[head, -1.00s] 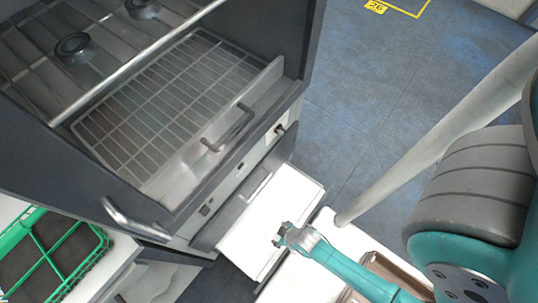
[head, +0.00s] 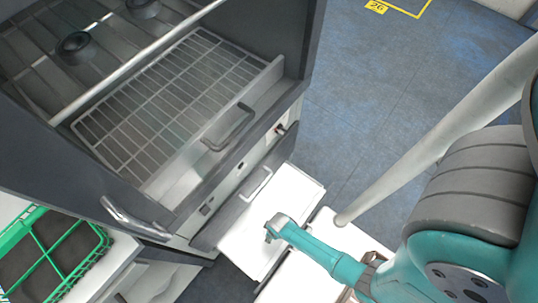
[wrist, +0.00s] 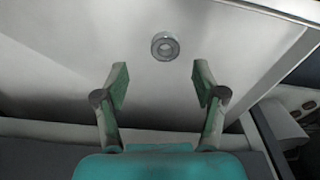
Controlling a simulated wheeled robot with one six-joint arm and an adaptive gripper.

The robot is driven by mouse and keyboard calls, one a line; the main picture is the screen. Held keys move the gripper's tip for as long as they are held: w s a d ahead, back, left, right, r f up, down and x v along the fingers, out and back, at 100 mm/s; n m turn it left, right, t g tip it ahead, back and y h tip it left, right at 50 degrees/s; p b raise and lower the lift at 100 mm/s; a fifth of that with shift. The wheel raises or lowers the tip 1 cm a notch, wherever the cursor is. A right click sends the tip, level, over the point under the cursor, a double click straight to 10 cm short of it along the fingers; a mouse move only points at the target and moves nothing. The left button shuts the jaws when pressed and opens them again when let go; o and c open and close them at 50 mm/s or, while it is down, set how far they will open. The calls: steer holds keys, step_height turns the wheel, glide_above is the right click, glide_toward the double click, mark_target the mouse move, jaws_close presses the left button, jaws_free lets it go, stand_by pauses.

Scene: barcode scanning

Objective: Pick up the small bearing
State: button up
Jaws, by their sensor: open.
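The small bearing (wrist: 165,46) is a grey metal ring with a dark centre. The bearing cannot be made out in the head view.
A dark cabinet with a wire rack (head: 150,110) and two dark round parts stands above and left of the drawer. A green crate (head: 50,255) sits at lower left. A pale pole (head: 430,150) rises at right. Blue floor (head: 385,80) is open behind.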

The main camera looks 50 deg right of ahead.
steer(key=shift+w+a+f, duration=0.15)
steer(key=shift+a+f, duration=0.05)
steer(key=shift+f, duration=0.85)
steer(key=shift+w+a+f, duration=0.15)
steer(key=shift+a+f, duration=0.05)
steer(key=shift+f, duration=0.8)
steer(key=shift+w+f, duration=0.1)
steer(key=shift+f, duration=0.6)
steer(key=c, duration=1.3)
steer(key=shift+o, duration=0.2)
steer(key=shift+r, duration=0.1)
